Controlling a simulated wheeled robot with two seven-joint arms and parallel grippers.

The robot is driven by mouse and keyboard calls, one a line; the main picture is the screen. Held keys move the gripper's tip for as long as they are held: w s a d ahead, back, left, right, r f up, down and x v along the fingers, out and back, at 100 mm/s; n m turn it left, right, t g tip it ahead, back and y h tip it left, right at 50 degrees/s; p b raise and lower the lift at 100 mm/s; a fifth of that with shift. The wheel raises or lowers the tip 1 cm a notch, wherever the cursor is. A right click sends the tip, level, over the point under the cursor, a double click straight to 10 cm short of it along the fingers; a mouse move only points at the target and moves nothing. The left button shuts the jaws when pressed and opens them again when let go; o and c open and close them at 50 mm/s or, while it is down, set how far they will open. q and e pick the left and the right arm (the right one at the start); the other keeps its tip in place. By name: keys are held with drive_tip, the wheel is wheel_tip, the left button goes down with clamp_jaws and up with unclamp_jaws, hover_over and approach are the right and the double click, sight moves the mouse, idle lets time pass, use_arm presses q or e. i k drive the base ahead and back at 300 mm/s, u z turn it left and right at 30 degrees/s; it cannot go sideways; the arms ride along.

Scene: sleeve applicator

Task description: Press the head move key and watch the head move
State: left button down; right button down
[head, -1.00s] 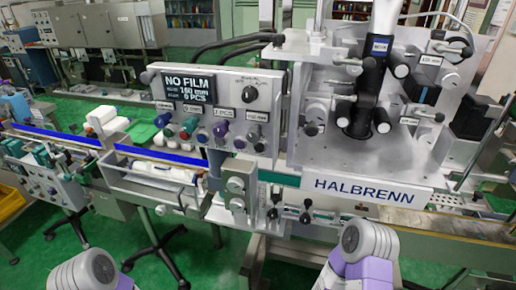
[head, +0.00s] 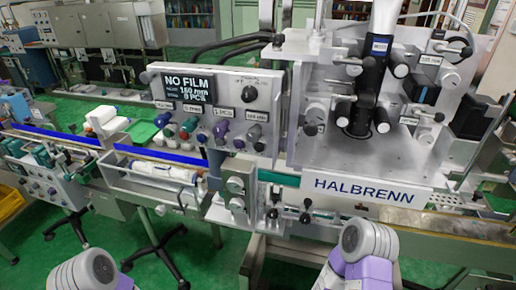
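The control panel (head: 213,110) stands left of the labelled HALBRENN applicator head. Its display (head: 186,88) reads "NO FILM", with "160 mm" and "0 PCS" below. A black knob (head: 249,93) sits right of the display. A row of coloured keys or knobs runs beneath, including a green one (head: 189,124), a purple one (head: 222,129) and a grey one (head: 254,132). Their small labels are too blurred to tell which is the head move key. The applicator head (head: 367,90) has a black vertical column and several black knobs. Both my grippers are out of view; only my arm links show at the bottom edge.
A conveyor (head: 160,154) with a blue strip runs left of the panel, with white bottles (head: 165,171) in a tray below it. More white bottles (head: 105,120) stand behind. A black-footed stand (head: 165,262) is on the green floor. Small levers project below the HALBRENN plate (head: 366,189).

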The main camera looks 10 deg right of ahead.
sight(259, 147)
drive_tip(key=z, duration=2.25)
drive_tip(key=k, duration=0.8)
drive_tip(key=u, duration=0.9)
drive_tip(key=i, duration=0.5)
